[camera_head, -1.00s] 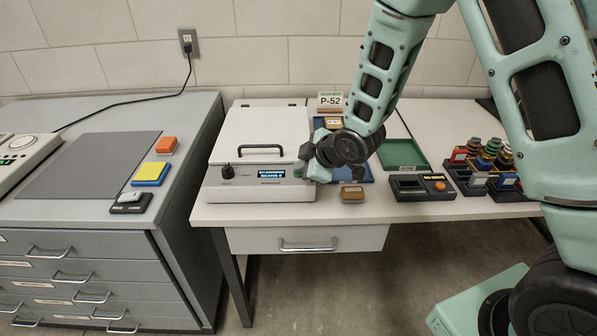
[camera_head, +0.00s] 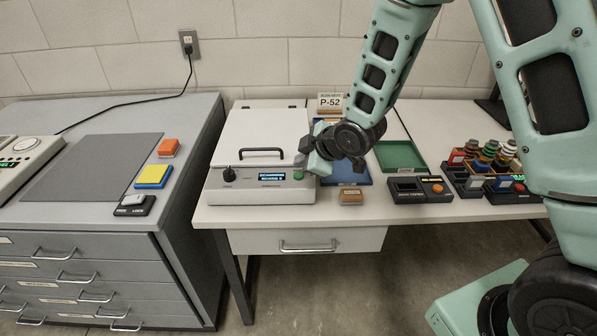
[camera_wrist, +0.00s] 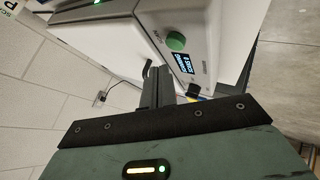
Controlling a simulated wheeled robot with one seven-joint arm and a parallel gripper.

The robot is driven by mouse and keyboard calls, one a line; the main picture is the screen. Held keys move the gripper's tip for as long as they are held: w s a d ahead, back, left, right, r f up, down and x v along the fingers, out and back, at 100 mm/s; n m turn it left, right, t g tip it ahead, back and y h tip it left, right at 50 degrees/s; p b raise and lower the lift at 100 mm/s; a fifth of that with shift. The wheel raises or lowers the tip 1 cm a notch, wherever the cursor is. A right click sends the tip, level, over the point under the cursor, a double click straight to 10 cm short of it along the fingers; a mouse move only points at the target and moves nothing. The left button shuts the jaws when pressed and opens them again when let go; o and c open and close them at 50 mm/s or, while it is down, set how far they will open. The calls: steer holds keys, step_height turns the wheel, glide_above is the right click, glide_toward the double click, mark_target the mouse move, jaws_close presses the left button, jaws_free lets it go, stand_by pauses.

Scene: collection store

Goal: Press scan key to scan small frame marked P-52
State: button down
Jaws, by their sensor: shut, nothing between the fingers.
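The white scanner (camera_head: 262,135) stands on the left of the white table with its lid shut, so its inside is hidden. Its lit display (camera_head: 271,177) seems to read "SCANNING" on the top line; it also shows in the wrist view (camera_wrist: 183,62). The round green key (camera_head: 298,175) is at the right end of the front panel, and is clear and uncovered in the wrist view (camera_wrist: 175,42). My gripper (camera_head: 304,153) is shut and empty, just above and apart from the key.
An orange-brown block (camera_head: 351,198) lies at the table front. A blue tray (camera_head: 345,178) is partly behind my gripper, with a green tray (camera_head: 400,155) beyond. A dark device (camera_head: 420,189) and colourful racks (camera_head: 490,180) stand right. A grey cabinet (camera_head: 85,200) is left.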

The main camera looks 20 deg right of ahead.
mark_target(302, 178)
steer(key=shift+r+p, duration=1.15)
steer(key=shift+r, duration=0.75)
steer(key=shift+f, duration=0.1)
steer(key=s+a+r+m+g+h, duration=0.1)
steer(key=s+a+r+m+g, duration=0.1)
steer(key=s, duration=0.8)
steer(key=s+a+r+m+g+h, duration=0.1)
steer(key=s+a+r+m+g, duration=0.1)
steer(key=s, duration=0.9)
steer(key=s+a+r+m+g+h, duration=0.1)
steer(key=s+r+g, duration=0.3)
steer(key=s, duration=0.7)
steer(key=shift+s+a+r+m+p, duration=0.3)
steer(key=shift+a+r+m, duration=0.3)
steer(key=shift+a+r, duration=0.3)
steer(key=shift+w, duration=0.1)
stand_by(1.8)
